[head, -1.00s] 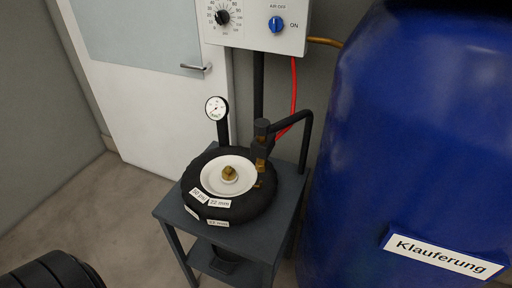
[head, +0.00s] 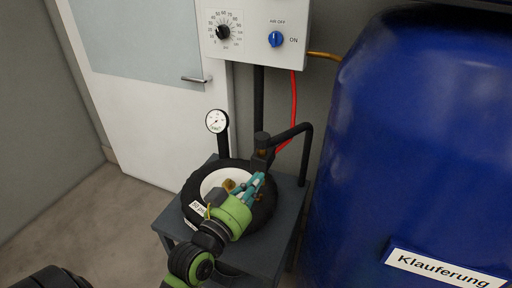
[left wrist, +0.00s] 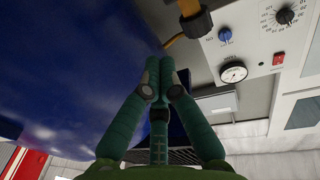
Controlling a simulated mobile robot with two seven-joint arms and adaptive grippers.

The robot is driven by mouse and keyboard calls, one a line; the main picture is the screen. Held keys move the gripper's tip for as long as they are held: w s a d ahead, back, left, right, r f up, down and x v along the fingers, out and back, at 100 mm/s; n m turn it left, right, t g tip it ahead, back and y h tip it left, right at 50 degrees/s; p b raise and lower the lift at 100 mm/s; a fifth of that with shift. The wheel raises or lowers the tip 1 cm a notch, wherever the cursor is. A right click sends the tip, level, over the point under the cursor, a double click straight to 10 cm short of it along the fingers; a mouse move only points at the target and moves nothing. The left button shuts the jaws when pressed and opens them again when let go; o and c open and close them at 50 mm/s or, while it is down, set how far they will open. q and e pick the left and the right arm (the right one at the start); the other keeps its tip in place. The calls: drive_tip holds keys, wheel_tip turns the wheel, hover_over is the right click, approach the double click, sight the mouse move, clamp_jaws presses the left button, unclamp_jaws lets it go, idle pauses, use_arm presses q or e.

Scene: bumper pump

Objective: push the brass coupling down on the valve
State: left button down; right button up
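The brass coupling (head: 262,152) sits in a black fitting at the end of the bent black arm, above the right side of the tyre (head: 268,206). Its lower part and the valve are hidden behind my gripper. My left gripper (head: 261,177), green with teal fingers, reaches over the tyre with its tips just below the black fitting. In the left wrist view its fingers (left wrist: 159,62) are together with nothing seen between them. A brass and black piece (left wrist: 190,22), likely the coupling, is just beyond the tips. I cannot tell whether they touch. My right gripper is not in view.
The tyre lies on a grey stand (head: 285,215). A gauge (head: 216,121) stands behind it, below a wall panel (head: 256,30) with a dial and blue knob. A large blue tank (head: 420,140) blocks the right side. The floor at left is clear.

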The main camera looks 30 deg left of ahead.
use_arm(q)
drive_tip(key=a+r+n+t+y, duration=0.2)
drive_tip(key=a+r+t+y, duration=0.1)
drive_tip(key=r, duration=0.3)
drive_tip(key=shift+s+a, duration=0.2)
drive_tip(key=shift+a, duration=0.25)
drive_tip(key=shift+r, duration=0.1)
drive_tip(key=p+x, duration=0.4)
drive_tip(key=x, duration=0.6)
drive_tip(key=shift+f+b, duration=0.4)
drive_tip(key=shift+f, duration=1.6)
